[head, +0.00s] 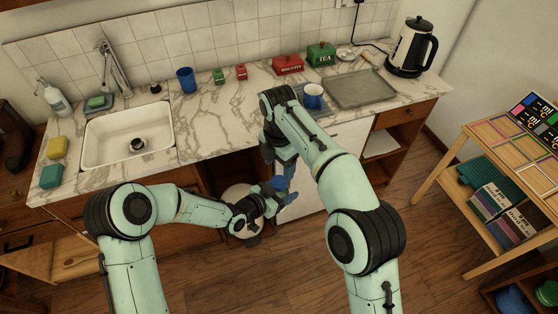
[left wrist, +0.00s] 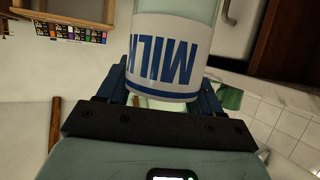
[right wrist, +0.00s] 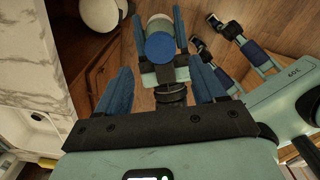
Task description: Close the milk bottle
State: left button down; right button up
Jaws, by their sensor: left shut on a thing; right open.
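The milk bottle (left wrist: 165,60) has a white label with blue MILK lettering. My left gripper (head: 279,193) is shut around it and holds it in the air in front of the counter. A round blue cap (right wrist: 160,46) shows at the bottle's top end in the right wrist view; it also shows in the head view (head: 279,182). I cannot tell whether the cap is fully seated. The left wrist view does not show the cap. My right gripper (head: 278,160) is open and empty, just above the cap, with its fingers (right wrist: 163,85) pointing toward it.
The marble counter (head: 215,105) has a sink (head: 128,135), a blue cup (head: 186,80), a mug (head: 313,95), a metal tray (head: 360,89) and a kettle (head: 412,47). A white round container (head: 237,193) sits below the counter. A wooden shelf unit (head: 470,165) stands at right.

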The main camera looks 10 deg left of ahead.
aim_at(279, 181)
notch_tip(279, 181, down, 7)
jog(key=shift+r, duration=0.1)
jog(key=shift+c, duration=0.3)
jog(key=c, duration=1.1)
jog(key=shift+o, duration=0.2)
jog(key=m, duration=0.3)
jog(key=o, duration=1.2)
jog(key=shift+r, duration=0.15)
